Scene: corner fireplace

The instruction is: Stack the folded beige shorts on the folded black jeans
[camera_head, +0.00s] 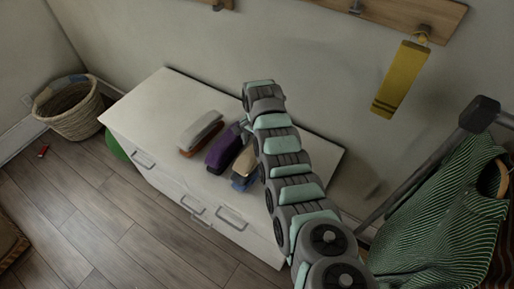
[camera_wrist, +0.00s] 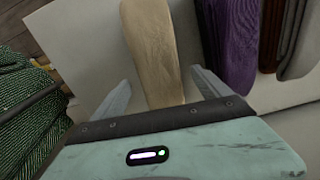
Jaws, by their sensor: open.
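The folded beige shorts (camera_head: 246,160) lie on the white cabinet top, right of a folded purple garment. In the wrist view the beige shorts (camera_wrist: 150,40) run between the two fingers of my gripper (camera_wrist: 161,80). The fingers are open, one on each side, with gaps visible beside the cloth. In the head view my arm partly covers the gripper and the right side of the shorts.
A purple garment (camera_head: 224,148) and a grey one (camera_head: 200,130) over a rust-coloured one lie to the left. A blue item (camera_head: 243,182) sits by the front edge. The cabinet top (camera_head: 160,98) is bare at left. A striped green garment (camera_head: 455,220) hangs at right.

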